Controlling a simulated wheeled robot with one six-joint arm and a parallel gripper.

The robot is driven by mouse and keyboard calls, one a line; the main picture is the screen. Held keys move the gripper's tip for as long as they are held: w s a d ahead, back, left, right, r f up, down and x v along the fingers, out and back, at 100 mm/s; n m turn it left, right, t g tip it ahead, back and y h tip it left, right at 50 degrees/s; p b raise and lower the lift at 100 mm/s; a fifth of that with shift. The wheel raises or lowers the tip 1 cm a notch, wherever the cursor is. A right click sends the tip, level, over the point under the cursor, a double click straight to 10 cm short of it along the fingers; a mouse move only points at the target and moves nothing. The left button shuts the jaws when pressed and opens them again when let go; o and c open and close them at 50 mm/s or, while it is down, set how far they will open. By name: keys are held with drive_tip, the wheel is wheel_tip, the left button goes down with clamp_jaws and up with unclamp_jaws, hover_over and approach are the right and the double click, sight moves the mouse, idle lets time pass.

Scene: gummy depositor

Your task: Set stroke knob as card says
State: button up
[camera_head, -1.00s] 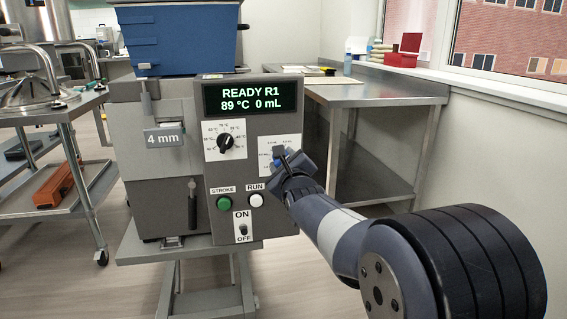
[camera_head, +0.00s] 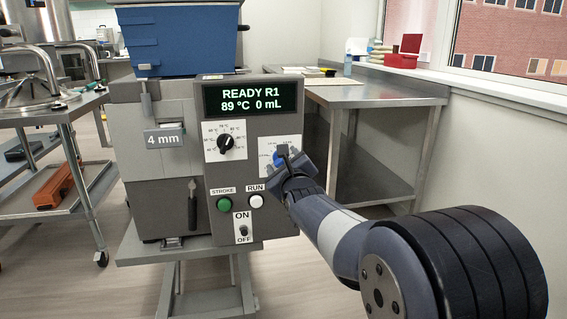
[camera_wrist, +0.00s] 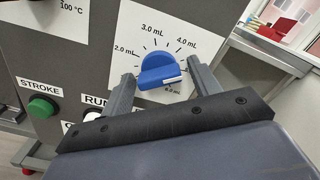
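The stroke dial is a white plate (camera_wrist: 208,38) marked in mL, with a blue knob (camera_wrist: 158,70) at its middle. The labels 2.0, 3.0 and 4.0 mL are readable, and one beneath the knob is partly hidden. The knob's white pointer line (camera_wrist: 172,80) points to the right and slightly down, below the 4.0 mL label. My gripper (camera_wrist: 160,86) is open, with one finger on each side of the knob and small gaps seeming to remain. In the head view my gripper (camera_head: 287,157) covers much of the dial. No card is readable.
The machine's display (camera_head: 249,97) reads READY R1, 89 °C, 0 mL. A temperature knob (camera_head: 225,142) is left of the dial. The green STROKE button (camera_head: 224,204), white RUN button (camera_head: 256,201) and ON/OFF switch (camera_head: 243,230) lie below. A steel table (camera_head: 385,94) stands right.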

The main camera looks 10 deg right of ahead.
drive_tip(key=shift+o, duration=0.3)
drive_tip(key=shift+s, duration=0.1)
drive_tip(key=s+p, duration=0.2)
drive_tip(key=s, duration=0.8)
drive_tip(key=shift+s, duration=0.3)
drive_tip(key=shift+w, duration=0.1)
drive_tip(key=w+b, duration=0.2)
drive_tip(key=w, duration=0.8)
drive_tip(key=shift+w, duration=0.35)
drive_tip(key=shift+s, duration=0.1)
